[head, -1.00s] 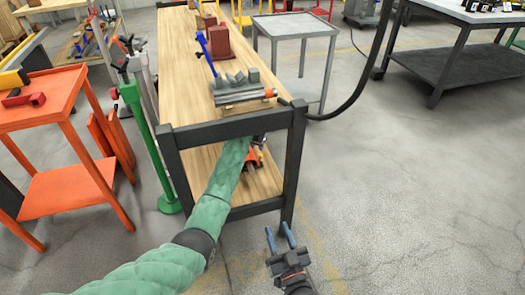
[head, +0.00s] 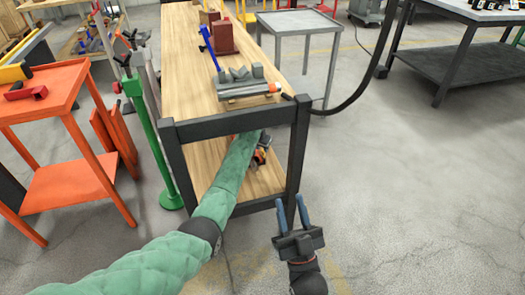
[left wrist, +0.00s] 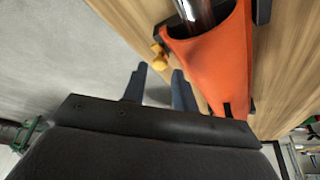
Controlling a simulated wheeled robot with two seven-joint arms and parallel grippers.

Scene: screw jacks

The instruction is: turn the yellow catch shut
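The yellow catch (left wrist: 160,56) is a small knob on the left side of an orange screw jack (left wrist: 215,65) with a shiny metal cylinder at its top, in the left wrist view. The jack (head: 261,157) sits on the bench's lower shelf, mostly hidden by my left arm in the head view. My left gripper (left wrist: 158,70) is open, its two dark fingers apart, with the catch just beyond and between the tips in the picture; I see no clear contact. My right gripper (head: 292,205) is open and empty in front of the bench's near right leg.
The wooden bench (head: 190,85) has a dark frame (head: 235,126) above my left arm. A grey vise-like fixture (head: 244,88) stands on its top. An orange cart (head: 65,90) and green post (head: 152,135) stand left.

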